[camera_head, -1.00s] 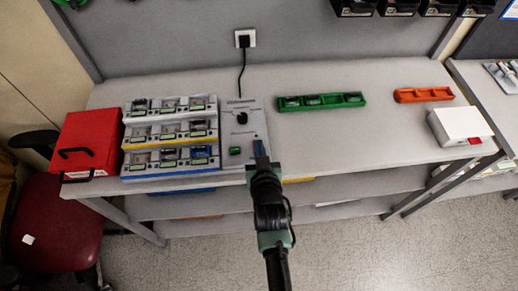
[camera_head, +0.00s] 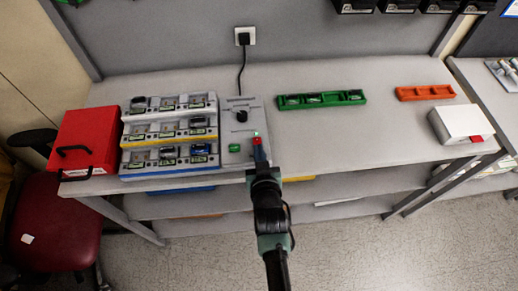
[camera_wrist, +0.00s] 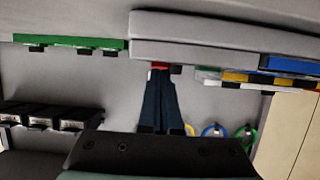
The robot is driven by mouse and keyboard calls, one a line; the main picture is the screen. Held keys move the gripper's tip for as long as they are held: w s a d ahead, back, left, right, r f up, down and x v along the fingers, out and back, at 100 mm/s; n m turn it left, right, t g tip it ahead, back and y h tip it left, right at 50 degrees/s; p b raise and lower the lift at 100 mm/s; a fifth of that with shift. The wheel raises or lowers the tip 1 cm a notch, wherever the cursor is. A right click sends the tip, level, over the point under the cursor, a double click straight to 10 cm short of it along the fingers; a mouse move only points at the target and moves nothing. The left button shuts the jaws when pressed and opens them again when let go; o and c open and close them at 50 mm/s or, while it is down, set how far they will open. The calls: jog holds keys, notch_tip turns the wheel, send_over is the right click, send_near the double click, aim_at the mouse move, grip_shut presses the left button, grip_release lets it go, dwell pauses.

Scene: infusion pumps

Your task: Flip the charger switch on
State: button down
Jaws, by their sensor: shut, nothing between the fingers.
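My gripper (camera_head: 259,151) is shut and empty at the panel's front right corner. A small red part (camera_head: 257,141) shows right at the fingertips, with a small green light (camera_head: 256,133) just behind it. The wrist view shows the closed dark blue fingers (camera_wrist: 159,76) against this red part (camera_wrist: 160,66). The fingers partly hide it, so I cannot tell the switch's exact position.
The rack (camera_head: 170,172) holds several small devices in rows. A red box (camera_head: 85,140) stands to its left. A green tray (camera_head: 321,99), an orange tray (camera_head: 425,92) and a white box (camera_head: 461,125) are farther right. The bench between charger and trays is clear.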

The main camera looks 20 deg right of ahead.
jog(key=shift+r+p, duration=0.7)
jog(key=shift+r, duration=0.1)
jog(key=shift+r, duration=0.1)
